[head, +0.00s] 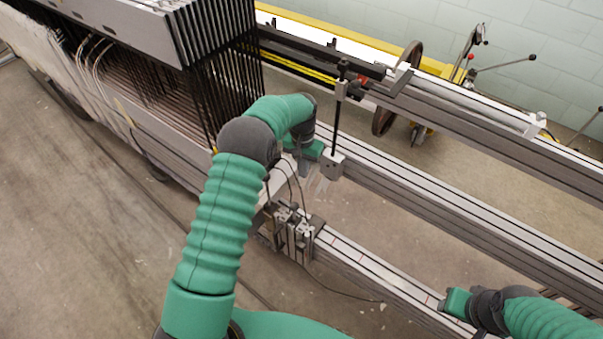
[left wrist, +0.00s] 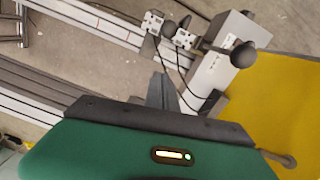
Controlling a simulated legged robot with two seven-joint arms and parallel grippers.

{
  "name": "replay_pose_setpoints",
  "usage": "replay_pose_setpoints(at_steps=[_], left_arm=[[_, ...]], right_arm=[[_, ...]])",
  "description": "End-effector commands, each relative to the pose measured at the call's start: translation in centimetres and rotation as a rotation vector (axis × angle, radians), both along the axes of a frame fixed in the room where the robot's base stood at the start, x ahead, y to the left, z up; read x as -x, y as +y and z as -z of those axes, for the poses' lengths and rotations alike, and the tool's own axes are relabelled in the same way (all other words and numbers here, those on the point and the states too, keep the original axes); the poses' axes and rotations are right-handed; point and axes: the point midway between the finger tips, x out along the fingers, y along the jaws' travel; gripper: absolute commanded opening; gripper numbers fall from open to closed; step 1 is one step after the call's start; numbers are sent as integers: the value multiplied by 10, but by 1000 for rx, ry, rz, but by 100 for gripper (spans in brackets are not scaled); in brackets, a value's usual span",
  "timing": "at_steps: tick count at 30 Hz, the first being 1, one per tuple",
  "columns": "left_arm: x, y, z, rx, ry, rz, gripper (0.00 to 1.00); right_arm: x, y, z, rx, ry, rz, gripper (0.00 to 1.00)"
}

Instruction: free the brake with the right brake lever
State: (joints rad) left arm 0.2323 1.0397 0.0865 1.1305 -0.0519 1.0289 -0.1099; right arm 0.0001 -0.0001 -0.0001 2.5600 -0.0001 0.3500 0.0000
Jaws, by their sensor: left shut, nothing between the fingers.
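My left gripper (head: 310,172) is just left of that block, shut and empty; a gap or contact is unclear. In the left wrist view, its dark fingers (left wrist: 162,92) lie below a grey box (left wrist: 230,65) and a round black knob (left wrist: 243,55). My right gripper (head: 452,302) is low at the right, over the front rail; its fingers are not clear.
A frame of dark upright bars (head: 225,85) stands at the left. Small metal clamps (head: 292,232) with cables sit on the front rail (head: 370,275). Other levers with black knobs (head: 531,58) stand at the back right by a yellow beam (head: 435,67). Bare floor lies between the rails.

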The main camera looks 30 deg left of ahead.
Motion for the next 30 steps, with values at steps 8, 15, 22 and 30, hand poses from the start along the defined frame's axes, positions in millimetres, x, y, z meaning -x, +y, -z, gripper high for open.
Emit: replay_pose_setpoints(at_steps=[8, 15, 22, 30], left_arm=[[4, -3, 64, 1, 4, 0, 0], [34, -5, 73, 1, 1, 0, 0], [43, -5, 76, 0, 0, -1, 0], [42, -5, 76, 1, -2, -1, 0]], right_arm=[[0, 0, 4, 0, 0, 0, 36], [0, 0, -2, 0, 0, 0, 36], [0, 0, -2, 0, 0, 0, 36], [0, 0, -2, 0, 0, 0, 36]])
